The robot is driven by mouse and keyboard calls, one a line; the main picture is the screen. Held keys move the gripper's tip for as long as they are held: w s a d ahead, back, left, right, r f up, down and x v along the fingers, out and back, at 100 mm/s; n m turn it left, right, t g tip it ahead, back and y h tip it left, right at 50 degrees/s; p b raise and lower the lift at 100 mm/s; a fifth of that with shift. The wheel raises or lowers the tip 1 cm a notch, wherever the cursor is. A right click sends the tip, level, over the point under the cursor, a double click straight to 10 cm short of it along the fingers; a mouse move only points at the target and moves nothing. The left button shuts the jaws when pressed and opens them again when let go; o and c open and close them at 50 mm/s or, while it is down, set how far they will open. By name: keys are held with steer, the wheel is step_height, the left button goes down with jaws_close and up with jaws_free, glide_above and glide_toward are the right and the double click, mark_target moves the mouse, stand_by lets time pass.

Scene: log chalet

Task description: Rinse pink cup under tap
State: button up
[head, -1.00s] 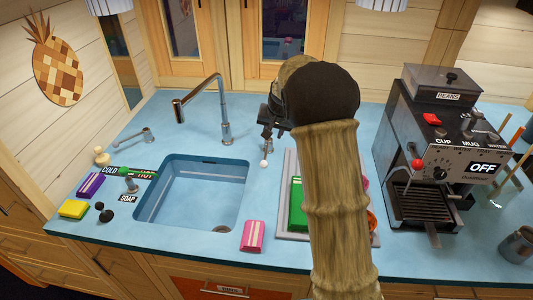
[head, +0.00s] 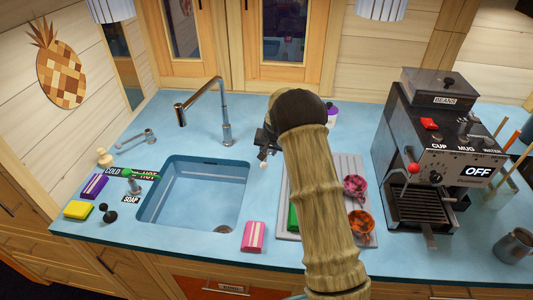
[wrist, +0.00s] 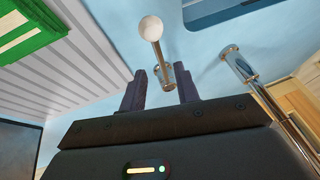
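The pink cup (head: 355,187) stands on the grey ribbed tray right of the sink, just right of my forearm. The tap (head: 205,98) arches over the sink (head: 195,165) from behind. A lever with a white ball knob (head: 263,165) stands at the sink's right back corner. My gripper (head: 263,153) is beside this lever, partly hidden by my arm. In the wrist view my gripper (wrist: 159,88) has its fingers apart and nothing held. The lever's metal base (wrist: 172,76) shows between the fingertips, with its white knob (wrist: 151,28) beyond; contact cannot be told.
An orange cup (head: 360,223) and a partly hidden green item (head: 293,215) are on the tray (head: 345,163). A pink-striped block (head: 253,236) lies at the front. A coffee machine (head: 440,150) stands on the right. Sponges and a HOT/COLD control (head: 127,173) are left.

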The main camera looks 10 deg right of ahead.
mark_target(267, 152)
steer(key=p+x, duration=0.1)
steer(key=x, duration=0.4)
steer(key=shift+d, duration=0.1)
steer(key=shift+c, duration=0.4)
jaws_close()
